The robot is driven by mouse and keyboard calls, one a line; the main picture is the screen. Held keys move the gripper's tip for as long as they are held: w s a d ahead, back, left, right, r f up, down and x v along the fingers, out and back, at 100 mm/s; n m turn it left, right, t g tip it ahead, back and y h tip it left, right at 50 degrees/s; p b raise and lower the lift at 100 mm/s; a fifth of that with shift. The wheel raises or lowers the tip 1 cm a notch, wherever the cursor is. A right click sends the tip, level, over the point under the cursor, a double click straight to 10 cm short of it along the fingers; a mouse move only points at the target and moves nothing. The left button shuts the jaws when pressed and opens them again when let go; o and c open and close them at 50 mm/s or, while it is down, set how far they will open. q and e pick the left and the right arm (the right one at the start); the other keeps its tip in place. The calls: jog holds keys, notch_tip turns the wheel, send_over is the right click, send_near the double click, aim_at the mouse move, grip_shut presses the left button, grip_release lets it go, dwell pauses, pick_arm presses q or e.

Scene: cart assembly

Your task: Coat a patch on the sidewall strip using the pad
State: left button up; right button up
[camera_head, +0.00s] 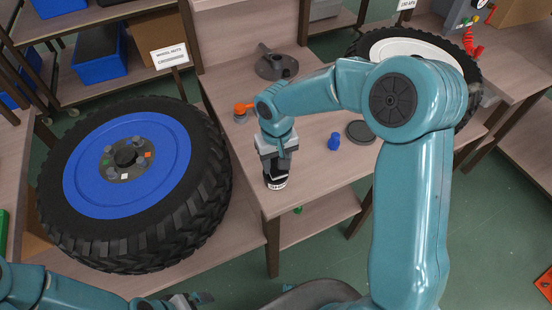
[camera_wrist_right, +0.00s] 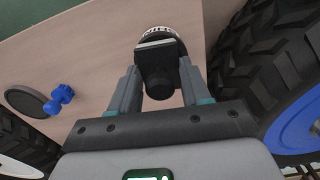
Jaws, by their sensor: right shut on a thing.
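My right gripper (camera_head: 274,158) is shut on a black handled piece with a white lettered band (camera_head: 276,184), which may be the pad. It stands upright at the front left corner of the middle bench; I cannot tell whether it touches the top. In the right wrist view the black knob (camera_wrist_right: 159,82) sits between the fingers. A large black tire (camera_head: 190,222) with a blue wheel (camera_head: 85,190) lies on the left bench, left of my right gripper. I cannot make out a separate sidewall strip. My left gripper (camera_head: 188,299) is partly visible at the bottom edge; its jaws are unclear.
On the middle bench (camera_head: 300,180) are a blue knobbed piece (camera_head: 334,141), a dark round disc (camera_head: 360,132), an orange-tipped piece (camera_head: 243,107) and a dark grey tool (camera_head: 275,64). A second tire with a white wheel (camera_head: 410,47) lies behind my right arm.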

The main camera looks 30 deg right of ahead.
jog(key=shift+w+f, duration=0.1)
jog(key=shift+w, duration=0.1)
jog(key=shift+s, duration=0.15)
dwell(0.3)
jog(key=shift+f+b, duration=0.55)
jog(key=shift+b, duration=0.05)
dwell(1.4)
jog(key=shift+r, duration=0.1)
jog(key=shift+r+p, duration=0.45)
jog(key=shift+r, duration=0.1)
jog(key=shift+r+p, duration=1.95)
jog(key=shift+r, duration=1)
